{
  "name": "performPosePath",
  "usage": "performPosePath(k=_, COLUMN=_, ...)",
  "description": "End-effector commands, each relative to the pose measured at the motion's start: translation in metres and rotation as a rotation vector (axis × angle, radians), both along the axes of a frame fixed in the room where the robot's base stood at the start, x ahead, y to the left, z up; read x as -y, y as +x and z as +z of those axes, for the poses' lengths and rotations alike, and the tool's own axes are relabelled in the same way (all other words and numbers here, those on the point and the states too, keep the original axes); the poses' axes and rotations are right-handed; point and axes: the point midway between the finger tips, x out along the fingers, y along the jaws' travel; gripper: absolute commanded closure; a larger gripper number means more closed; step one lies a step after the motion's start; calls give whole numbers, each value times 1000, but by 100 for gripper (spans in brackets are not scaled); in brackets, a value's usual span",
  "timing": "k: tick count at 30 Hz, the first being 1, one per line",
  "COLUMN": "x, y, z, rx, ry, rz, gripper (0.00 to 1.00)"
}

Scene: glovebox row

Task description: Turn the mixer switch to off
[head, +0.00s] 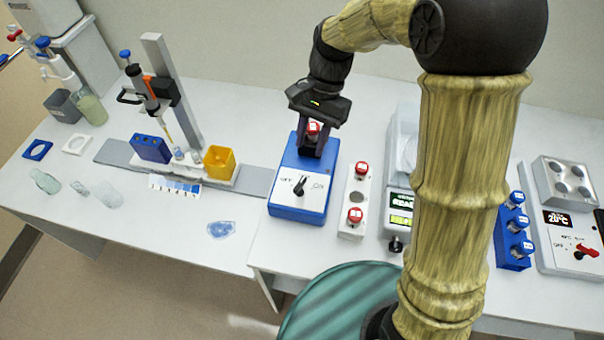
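The mixer is a blue box (283,207) with a white sloping front panel, right of the middle of the bench. Its black switch knob (300,187) sits between the printed words OFF on the left and ON on the right. The knob's upper end leans to the right, toward the ON side. My gripper (315,145) points down over the back of the mixer, behind the knob and apart from it. A red-capped vial (313,128) shows between its fingers. I cannot tell whether the fingers press on it. The vial's lower part is hidden.
Right of the mixer is a white rack (348,230) with two red-capped vials and an empty middle hole. A device with green displays (400,210) stands beyond it. A yellow cup (220,162) and a pipette stand (165,75) are to the left. A teal stool (340,300) is in front.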

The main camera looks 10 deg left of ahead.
Motion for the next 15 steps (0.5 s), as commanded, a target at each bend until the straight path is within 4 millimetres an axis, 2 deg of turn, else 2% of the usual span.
performPosePath(k=9, x=-8, y=-21, z=-53, rx=-3, ry=-1, rz=1, gripper=67)
performPosePath(k=15, x=-13, y=-32, z=-81, rx=-2, ry=0, rz=0, gripper=67)
